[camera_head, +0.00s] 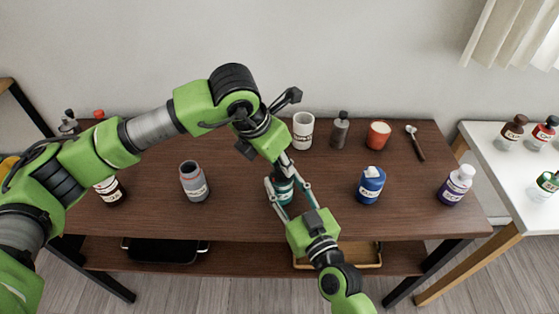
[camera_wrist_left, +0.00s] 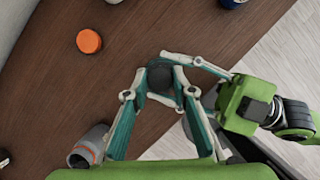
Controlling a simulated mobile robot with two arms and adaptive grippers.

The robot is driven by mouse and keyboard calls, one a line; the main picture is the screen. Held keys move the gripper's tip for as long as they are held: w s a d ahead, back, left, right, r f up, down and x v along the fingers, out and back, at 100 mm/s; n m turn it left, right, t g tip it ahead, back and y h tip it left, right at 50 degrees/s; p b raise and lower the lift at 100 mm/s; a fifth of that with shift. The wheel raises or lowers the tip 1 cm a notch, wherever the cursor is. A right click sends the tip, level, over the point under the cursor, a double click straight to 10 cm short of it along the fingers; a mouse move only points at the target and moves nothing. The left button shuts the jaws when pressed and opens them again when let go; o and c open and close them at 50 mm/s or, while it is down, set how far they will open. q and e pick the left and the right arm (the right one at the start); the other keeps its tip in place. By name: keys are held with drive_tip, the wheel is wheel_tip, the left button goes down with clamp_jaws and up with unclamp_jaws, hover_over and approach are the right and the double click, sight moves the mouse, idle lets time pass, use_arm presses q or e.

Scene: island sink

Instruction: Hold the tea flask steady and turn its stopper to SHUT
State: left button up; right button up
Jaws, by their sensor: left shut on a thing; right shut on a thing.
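The tea flask (camera_head: 283,190), teal with a pale label, stands near the front middle of the brown table. In the left wrist view its dark round stopper (camera_wrist_left: 160,76) shows from above. My left gripper (camera_head: 283,167) comes down from above and is shut on the stopper, one finger on each side. My right gripper (camera_head: 283,187) reaches in from the front right, low down, and is shut on the flask body; its fingers also show in the left wrist view. The fingers hide much of the flask. I cannot read any mark on the stopper.
A grey open-necked jar (camera_head: 195,182) stands left of the flask, a blue bottle (camera_head: 371,185) right. Behind are a white mug (camera_head: 303,130), a dark bottle (camera_head: 340,130) and a red cup (camera_head: 378,135). An orange-topped thing (camera_wrist_left: 89,41) shows in the wrist view.

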use_arm(q)
drive_tip(key=n, duration=0.2)
drive_tip(key=n+t+y, duration=0.1)
drive_tip(key=n, duration=0.1)
drive_tip(key=shift+d+n+y, duration=0.15)
drive_tip(key=shift+n+y, duration=0.15)
drive_tip(key=n+y, duration=0.2)
drive_tip(key=n, duration=0.3)
drive_tip(key=shift+d, duration=0.1)
drive_tip(key=shift+n, duration=0.3)
drive_tip(key=o, duration=1.1)
drive_tip(key=shift+s+r, duration=0.1)
drive_tip(key=v, duration=1.1)
drive_tip(key=shift+s+r, duration=0.2)
drive_tip(key=shift+r, duration=0.15)
